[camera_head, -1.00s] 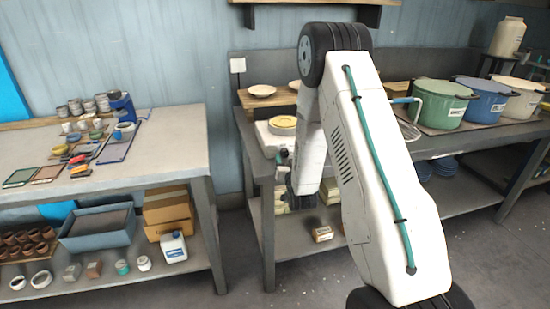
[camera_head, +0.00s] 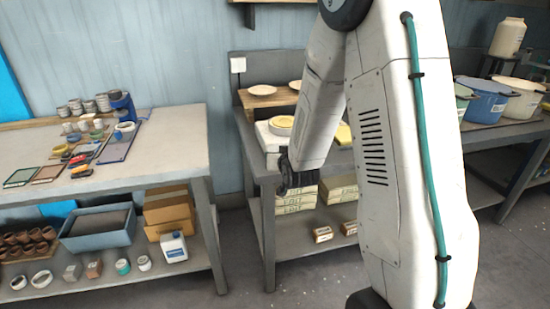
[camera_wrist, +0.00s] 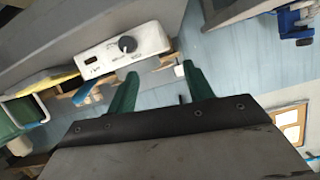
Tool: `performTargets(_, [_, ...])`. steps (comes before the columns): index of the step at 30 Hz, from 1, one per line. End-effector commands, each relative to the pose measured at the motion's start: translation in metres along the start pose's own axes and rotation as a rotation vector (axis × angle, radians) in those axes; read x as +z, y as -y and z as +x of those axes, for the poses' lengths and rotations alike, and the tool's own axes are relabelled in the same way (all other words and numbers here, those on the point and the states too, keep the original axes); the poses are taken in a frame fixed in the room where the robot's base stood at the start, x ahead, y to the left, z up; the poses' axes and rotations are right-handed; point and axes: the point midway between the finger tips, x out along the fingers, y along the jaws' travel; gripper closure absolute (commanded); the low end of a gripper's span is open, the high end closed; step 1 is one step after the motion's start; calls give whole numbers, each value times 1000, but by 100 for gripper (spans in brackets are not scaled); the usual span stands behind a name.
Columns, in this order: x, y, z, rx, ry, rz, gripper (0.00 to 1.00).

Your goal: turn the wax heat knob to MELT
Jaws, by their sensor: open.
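The white control panel (camera_wrist: 105,62) of the wax heater shows in the wrist view, tilted in the picture. In that picture the knob lies up and left of the finger gap, near the left fingertip, with nothing between the fingers. In the head view my gripper (camera_head: 290,178) hangs in front of a white box (camera_head: 265,131) on the bench; its knob is not visible there.
A wooden board (camera_head: 262,100) with pale plates is behind. A blue pot (camera_head: 482,106) stands to the right. The left table (camera_head: 165,150) holds paints, with a floor gap between.

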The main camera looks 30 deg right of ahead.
Motion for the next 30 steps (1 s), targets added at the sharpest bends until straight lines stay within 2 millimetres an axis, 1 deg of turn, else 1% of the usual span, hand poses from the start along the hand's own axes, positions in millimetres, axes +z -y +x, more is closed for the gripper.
performTargets(1, [-6, 5, -6, -6, 21, -5, 48])
performTargets(4, [-12, 13, -16, -12, 76, -15, 48])
performTargets(8, [-19, 23, -33, -22, 149, -30, 48])
performTargets(14, [-27, 36, -63, -35, 260, -55, 48])
performTargets(24, [-34, 53, -126, -56, 445, -106, 48])
performTargets(30, [-35, 58, -160, -67, 536, -132, 48])
